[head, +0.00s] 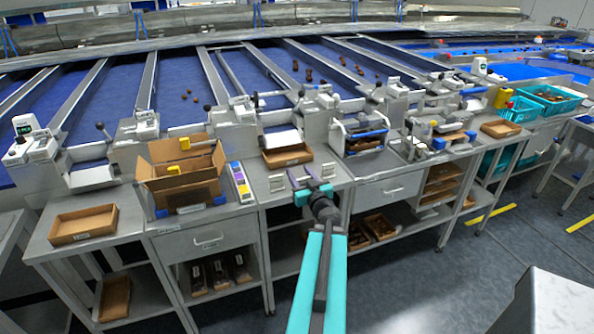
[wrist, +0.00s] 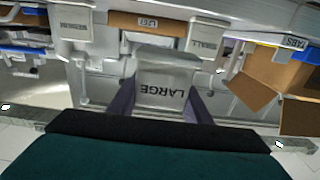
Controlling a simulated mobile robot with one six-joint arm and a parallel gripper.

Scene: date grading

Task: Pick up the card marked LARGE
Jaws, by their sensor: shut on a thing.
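The card marked LARGE (wrist: 162,88) is a grey card between my two dark fingers in the wrist view, its lettering upside down there. My gripper (wrist: 160,102) is shut on it. In the head view my gripper (head: 311,181) is over the front of the steel bench, and the held card is too small to make out there. Two other cards stand beyond it in the wrist view: MEDIUM (wrist: 74,24) on the left and SMALL (wrist: 207,37) on the right. They appear as small pale cards on the bench in the head view, at the left (head: 277,183) and right (head: 328,170) of my gripper.
A shallow brown tray (head: 287,155) sits behind my gripper. An open cardboard box (head: 180,185) stands to the left, labelled TABS in the wrist view (wrist: 294,44). A colour strip (head: 240,182) lies beside it. An empty tray (head: 83,224) is at far left; turquoise crates (head: 548,101) are far right.

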